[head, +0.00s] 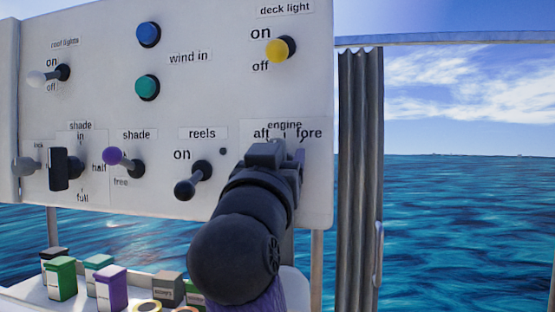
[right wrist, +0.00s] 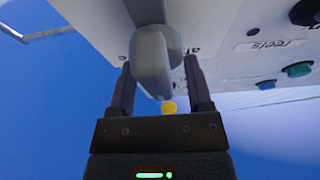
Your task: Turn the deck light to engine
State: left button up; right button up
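The deck light switch, with a yellow knob (head: 279,50), is at the top right of the white panel, between its "on" and "off" labels. The yellow knob also shows small in the right wrist view (right wrist: 168,107). My right gripper (head: 280,153) is at the panel's lower right, over the engine control with its "aft" and "fore" labels (head: 285,131). In the right wrist view a grey handle (right wrist: 152,58) lies between the two fingers of my right gripper (right wrist: 159,75). Whether the fingers press on it is unclear. My left gripper is out of view.
Left of my right gripper is the dark reels lever (head: 190,188), with the purple shade knob (head: 113,156) farther left. Green (head: 147,87) and blue (head: 148,34) buttons sit above. Several small boxes stand below the panel. A grey curtain (head: 360,150) hangs to the right.

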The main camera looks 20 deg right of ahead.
jog(key=shift+s+a+f, duration=0.2)
jog(key=shift+s, duration=0.05)
jog(key=b+v, duration=0.4)
jog(key=v, duration=0.5)
jog(key=shift+s, duration=0.1)
